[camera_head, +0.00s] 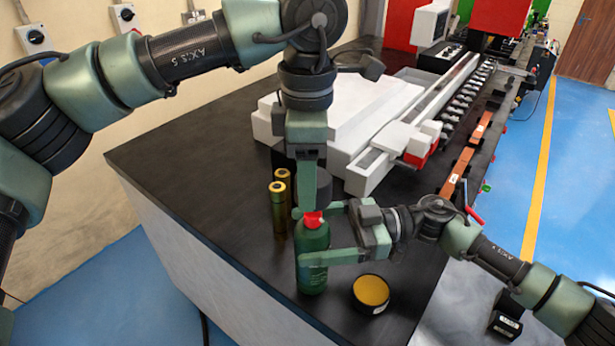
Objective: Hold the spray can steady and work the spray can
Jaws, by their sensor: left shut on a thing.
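The green spray can (313,276) stands upright near the front edge of the black worktop. Its red top (313,220) shows. My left gripper (308,195) points down from above, shut on a dark cylindrical piece, apparently the can's cap (322,188), just above the red top. Whether that piece touches the red top is unclear. My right gripper (312,235) comes in from the right. Its lower finger crosses the front of the can and its other finger passes near the red top. Its contact with the can cannot be made out.
Two bronze-coloured cylinders (278,207) stand close to the left of the can. A round tin with an amber top (371,291) sits to the right. A white and grey machine (350,120) fills the worktop behind. The worktop's (190,160) left side is clear.

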